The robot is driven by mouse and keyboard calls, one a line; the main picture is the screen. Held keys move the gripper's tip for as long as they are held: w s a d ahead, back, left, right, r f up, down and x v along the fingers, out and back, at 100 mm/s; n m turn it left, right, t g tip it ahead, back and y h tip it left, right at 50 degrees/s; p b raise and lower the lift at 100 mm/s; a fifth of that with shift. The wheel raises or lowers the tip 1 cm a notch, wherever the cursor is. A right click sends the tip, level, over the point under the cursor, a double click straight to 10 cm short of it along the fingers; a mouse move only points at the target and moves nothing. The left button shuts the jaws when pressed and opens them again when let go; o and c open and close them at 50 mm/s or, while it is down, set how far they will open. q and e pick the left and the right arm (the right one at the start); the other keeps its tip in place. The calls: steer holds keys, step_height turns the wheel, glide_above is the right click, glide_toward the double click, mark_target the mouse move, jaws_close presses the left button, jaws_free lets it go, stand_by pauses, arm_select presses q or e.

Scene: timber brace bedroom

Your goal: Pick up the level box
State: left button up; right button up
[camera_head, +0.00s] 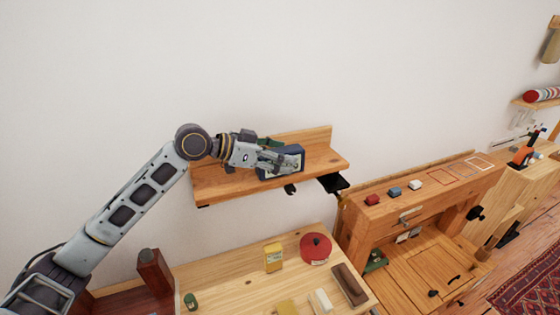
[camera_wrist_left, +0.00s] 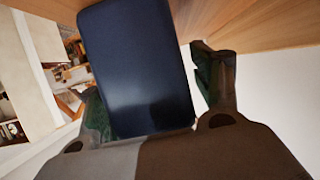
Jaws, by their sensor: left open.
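A dark blue box (camera_head: 299,152), which I take to be the level box, stands on the wooden wall shelf (camera_head: 322,159). Its front shows a lighter printed panel, partly covered by my gripper. My left gripper (camera_head: 272,156) reaches in from the left at the box, with its fingers open around it. In the left wrist view the box's plain dark blue face (camera_wrist_left: 140,65) lies between the two green-padded fingers. A gap shows between the box and the right-hand finger; contact at the left-hand finger is unclear. My right gripper is not in view.
Below the shelf, a wooden bench top (camera_head: 235,291) holds a yellow box (camera_head: 273,257), a red round tin (camera_head: 315,248) and a dark brown block (camera_head: 349,284). A workbench (camera_head: 440,190) with small coloured blocks stands to the right. The shelf's right end is bare.

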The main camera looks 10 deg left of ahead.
mark_target(280, 150)
arm_select(q)
steer(key=c, duration=1.3)
steer(key=shift+r, duration=0.15)
steer(key=shift+c, duration=0.2)
steer(key=shift+r+b, duration=0.5)
steer(key=shift+r, duration=4.4)
